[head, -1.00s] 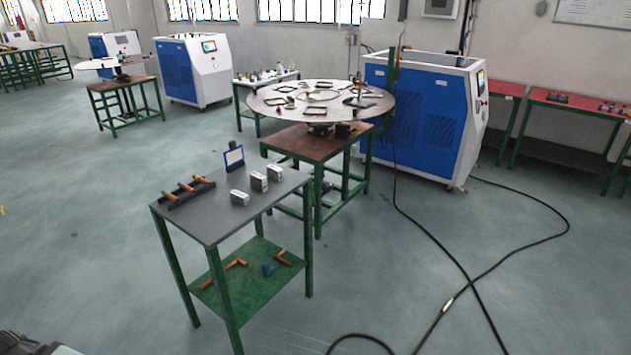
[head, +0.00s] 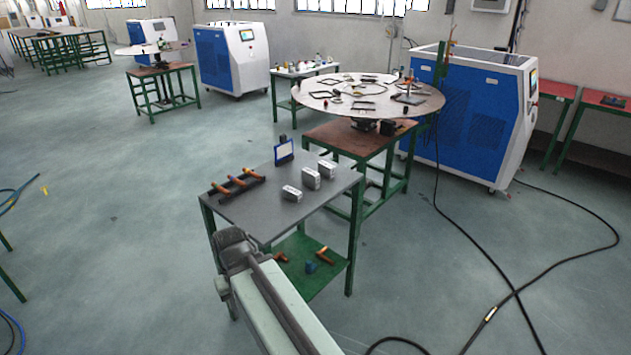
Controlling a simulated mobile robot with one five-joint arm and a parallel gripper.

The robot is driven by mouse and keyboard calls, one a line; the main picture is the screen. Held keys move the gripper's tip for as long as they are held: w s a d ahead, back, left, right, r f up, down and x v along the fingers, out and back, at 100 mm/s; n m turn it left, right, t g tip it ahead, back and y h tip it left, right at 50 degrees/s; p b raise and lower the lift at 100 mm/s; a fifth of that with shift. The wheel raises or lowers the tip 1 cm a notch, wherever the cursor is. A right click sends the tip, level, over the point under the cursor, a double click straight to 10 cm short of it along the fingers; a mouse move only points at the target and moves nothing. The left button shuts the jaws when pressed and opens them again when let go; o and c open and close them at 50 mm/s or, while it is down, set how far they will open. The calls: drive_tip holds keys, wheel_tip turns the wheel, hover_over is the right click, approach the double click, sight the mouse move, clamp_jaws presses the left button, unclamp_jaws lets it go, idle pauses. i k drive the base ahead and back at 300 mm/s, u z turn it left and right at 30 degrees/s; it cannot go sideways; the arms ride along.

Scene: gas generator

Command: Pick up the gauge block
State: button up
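Several small things stand on the grey top of a green-legged table (head: 262,218) in the head view. Three pale metal blocks sit on its right half: a low front block (head: 291,193), a taller middle block (head: 311,178) and a back block (head: 328,169). They look like gauge blocks; I cannot tell which one is meant. They stand apart, with nothing holding them. My arm (head: 265,290) reaches up from the bottom edge, its far end in front of the table's near left side. My gripper's fingers do not show.
A black rack with orange-handled tools (head: 237,184) and a blue-framed stand (head: 284,151) share the tabletop. A green lower shelf (head: 312,284) holds more tools. A round table (head: 370,95) stands behind. Black cables (head: 470,245) cross the floor at right; the left floor is mostly open.

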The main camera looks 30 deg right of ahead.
sight(310, 179)
drive_tip(key=z, duration=0.1)
drive_tip(key=i, duration=0.95)
drive_tip(key=u, duration=0.05)
